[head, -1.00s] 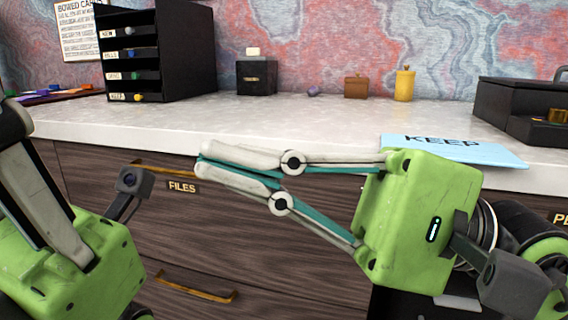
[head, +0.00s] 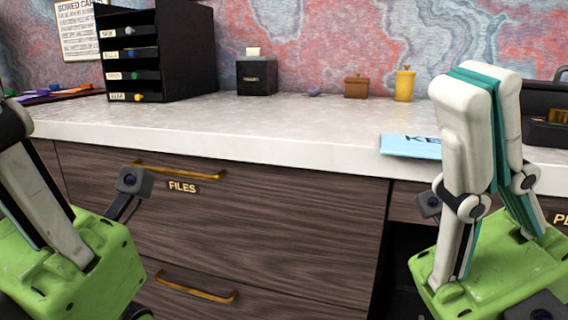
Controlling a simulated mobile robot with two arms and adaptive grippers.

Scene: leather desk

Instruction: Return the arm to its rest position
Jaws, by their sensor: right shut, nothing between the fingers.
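My right gripper (head: 484,82) stands at the right of the head view, with its green body low and its pale fingers pointing up. The fingers are shut together with nothing between them. It is in front of the desk's right part and hides part of the blue KEEP sheet (head: 402,146) and the dark box behind. My left gripper's green body (head: 75,265) shows at the lower left, with one pale finger reaching up to the left edge. Its fingertips are cut off, so I cannot see whether it is open or shut.
The pale desktop (head: 250,125) is largely clear in the middle. A black sorter (head: 185,55) stands at the back left. A black tissue box (head: 257,78), a brown box (head: 356,87) and a yellow canister (head: 404,85) stand along the wall. The FILES drawer (head: 240,215) is below.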

